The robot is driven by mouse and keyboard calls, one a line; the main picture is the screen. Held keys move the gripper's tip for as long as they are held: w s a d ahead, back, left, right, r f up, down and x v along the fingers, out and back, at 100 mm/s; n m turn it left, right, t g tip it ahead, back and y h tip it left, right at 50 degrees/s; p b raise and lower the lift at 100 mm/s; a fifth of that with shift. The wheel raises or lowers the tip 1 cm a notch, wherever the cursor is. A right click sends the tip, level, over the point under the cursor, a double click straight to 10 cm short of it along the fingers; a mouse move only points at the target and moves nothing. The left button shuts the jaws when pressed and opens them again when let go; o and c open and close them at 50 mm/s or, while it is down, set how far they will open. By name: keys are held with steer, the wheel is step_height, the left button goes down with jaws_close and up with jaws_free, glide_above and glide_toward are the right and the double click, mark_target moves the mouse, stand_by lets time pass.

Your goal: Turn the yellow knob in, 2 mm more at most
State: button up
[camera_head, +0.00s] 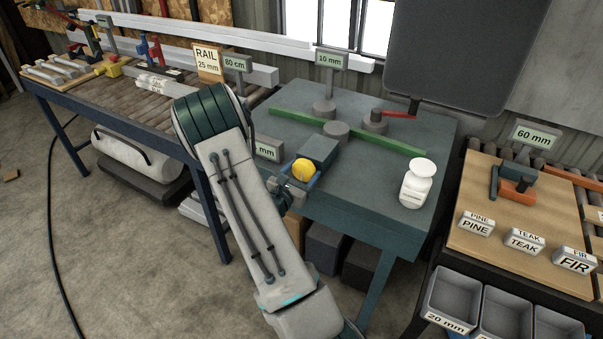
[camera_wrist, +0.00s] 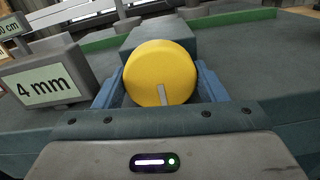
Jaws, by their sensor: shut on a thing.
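The yellow knob (camera_head: 303,169) is a round disc on the near side of a dark teal block (camera_head: 320,150) on the workbench. In the wrist view the yellow knob (camera_wrist: 160,74) faces me, with a grey pointer mark near its lower edge. My gripper (camera_wrist: 160,90) has a blue finger on each side of the knob and is shut on it. In the head view my gripper (camera_head: 300,180) is partly hidden by my arm. A sign (camera_wrist: 45,82) reading "4 mm" stands just left of the knob; the same sign (camera_head: 268,150) is partly covered in the head view.
A green strip (camera_head: 375,137) crosses the bench (camera_head: 390,215) behind the block, beside round grey posts and a "10 mm" sign (camera_head: 331,60). A white bottle (camera_head: 417,184) stands at the bench's right. The bench top between block and bottle is clear.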

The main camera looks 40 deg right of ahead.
steer(key=shift+f+m+b, duration=0.2)
steer(key=shift+m+b, duration=0.1)
steer(key=shift+b, duration=0.25)
steer(key=shift+r, duration=0.1)
steer(key=o, duration=1)
steer(key=b+v, duration=0.2)
steer(key=v, duration=1.2)
steer(key=shift+b, duration=0.3)
steer(key=shift+d, duration=0.1)
